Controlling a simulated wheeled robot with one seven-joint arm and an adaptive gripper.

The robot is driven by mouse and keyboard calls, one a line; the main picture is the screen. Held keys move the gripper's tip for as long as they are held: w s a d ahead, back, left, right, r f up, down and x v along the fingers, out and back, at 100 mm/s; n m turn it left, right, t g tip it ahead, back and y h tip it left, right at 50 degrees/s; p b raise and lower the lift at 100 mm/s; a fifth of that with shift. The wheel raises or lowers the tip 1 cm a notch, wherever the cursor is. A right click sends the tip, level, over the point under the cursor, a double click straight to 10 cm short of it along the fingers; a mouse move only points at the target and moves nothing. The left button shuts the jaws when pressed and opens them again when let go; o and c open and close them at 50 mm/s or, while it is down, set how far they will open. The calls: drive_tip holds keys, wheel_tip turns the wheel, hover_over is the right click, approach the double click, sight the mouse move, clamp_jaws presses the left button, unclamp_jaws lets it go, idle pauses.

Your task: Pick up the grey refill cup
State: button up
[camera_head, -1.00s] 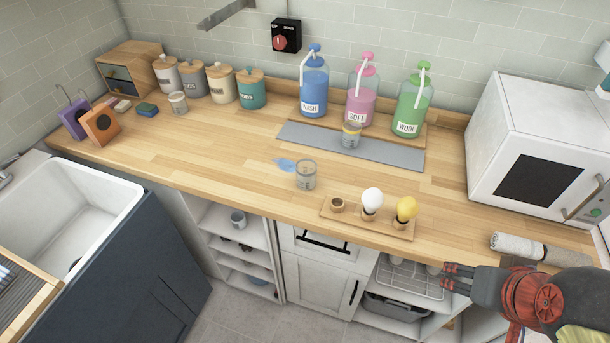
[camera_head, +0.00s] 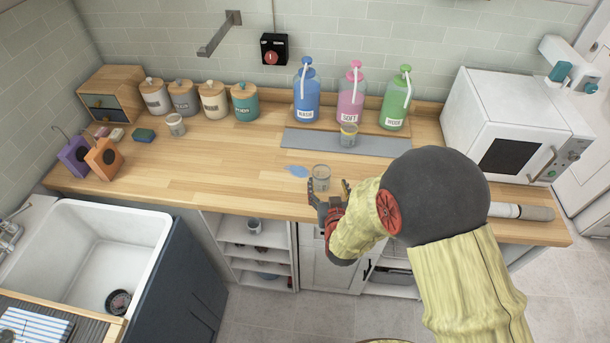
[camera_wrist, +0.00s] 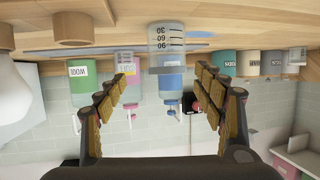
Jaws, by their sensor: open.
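The grey refill cup (camera_head: 321,178) is clear with a greyish tint and stands upright near the front edge of the wooden counter. My gripper (camera_head: 328,194) is open at the counter's front edge, just in front of the cup, with a finger toward each side of it. In the wrist view, which is upside down, the cup (camera_wrist: 167,42) shows measuring marks and a grey band. It lies in line with the gap between my open fingers (camera_wrist: 164,88), and nothing is clamped. I cannot tell how far the cup reaches between the fingertips.
A blue spill (camera_head: 296,171) lies left of the cup. A yellow-banded cup (camera_head: 348,137) stands by the grey mat (camera_head: 300,140), before the blue, pink and green pump bottles. My arm hides the bulb tray; a bulb (camera_wrist: 12,90) shows in the wrist view. The microwave (camera_head: 450,120) is right.

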sight(321, 167)
drive_tip(key=shift+s+a+f, duration=0.3)
drive_tip(key=shift+a+f, duration=0.1)
drive_tip(key=shift+a, duration=0.2)
drive_tip(key=x, duration=0.2)
drive_tip(key=r+x, duration=0.1)
drive_tip(key=x, duration=0.4)
drive_tip(key=shift+w+a+r, duration=0.1)
drive_tip(key=shift+w+r, duration=0.15)
drive_tip(key=shift+w, duration=0.35)
drive_tip(key=shift+c, duration=0.4)
drive_tip(key=shift+r, duration=0.1)
drive_tip(key=c, duration=1.1)
drive_tip(key=shift+o, duration=0.2)
